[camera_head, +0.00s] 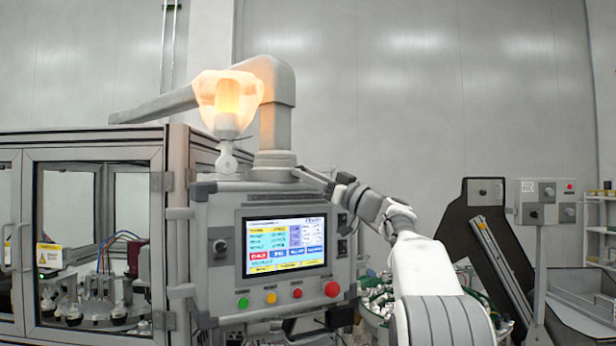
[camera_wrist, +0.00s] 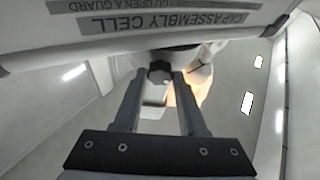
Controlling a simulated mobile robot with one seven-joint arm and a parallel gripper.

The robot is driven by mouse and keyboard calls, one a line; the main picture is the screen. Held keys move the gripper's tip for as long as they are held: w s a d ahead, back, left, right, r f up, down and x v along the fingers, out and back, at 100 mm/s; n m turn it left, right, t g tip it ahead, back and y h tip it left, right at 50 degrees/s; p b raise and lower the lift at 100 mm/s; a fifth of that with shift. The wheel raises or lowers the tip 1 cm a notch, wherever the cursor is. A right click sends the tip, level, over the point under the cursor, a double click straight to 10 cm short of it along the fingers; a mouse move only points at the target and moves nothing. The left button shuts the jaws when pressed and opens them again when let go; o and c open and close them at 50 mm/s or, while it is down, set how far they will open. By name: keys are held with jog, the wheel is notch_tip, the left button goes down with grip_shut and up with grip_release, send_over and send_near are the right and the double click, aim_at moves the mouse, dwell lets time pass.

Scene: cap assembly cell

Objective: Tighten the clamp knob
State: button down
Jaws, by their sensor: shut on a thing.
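The clamp knob (camera_wrist: 159,71) is dark and lobed, and shows between the fingertips in the wrist view. My gripper (camera_wrist: 161,78) is shut on it, one finger on each side. In the head view my gripper (camera_head: 300,174) reaches in from the right, just above the top edge of the control panel, at the foot of the thick grey support arm (camera_head: 274,125). The knob cannot be made out clearly there, where the fingers meet the support's base.
The control panel (camera_head: 233,291) with a lit screen and coloured buttons stands directly below my gripper. A glowing lamp (camera_head: 229,95) is left of the support arm. A glazed cell (camera_head: 90,153) is at left; a dark inclined conveyor (camera_head: 478,245) is at right.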

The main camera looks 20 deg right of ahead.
jog(key=shift+f+m, duration=0.1)
jog(key=shift+m, duration=0.2)
jog(key=shift+s+a+m+t+h+b, duration=0.1)
jog(key=shift+m+t+h+b, duration=0.25)
jog(key=shift+m+h+b, duration=0.9)
jog(key=shift+a+m+t+h+b, duration=0.1)
jog(key=shift+m+t+h+b, duration=0.25)
jog(key=shift+m, duration=1.75)
jog(key=shift+s+m+t+h+b, duration=0.1)
jog(key=shift+m+t+h+b, duration=0.2)
jog(key=shift+m+h+b, duration=0.95)
jog(key=shift+m+p, duration=0.5)
jog(key=shift+m, duration=0.1)
jog(key=shift+c, duration=2.3)
grip_release()
jog(key=shift+d+y, duration=0.1)
jog(key=shift+y, duration=0.25)
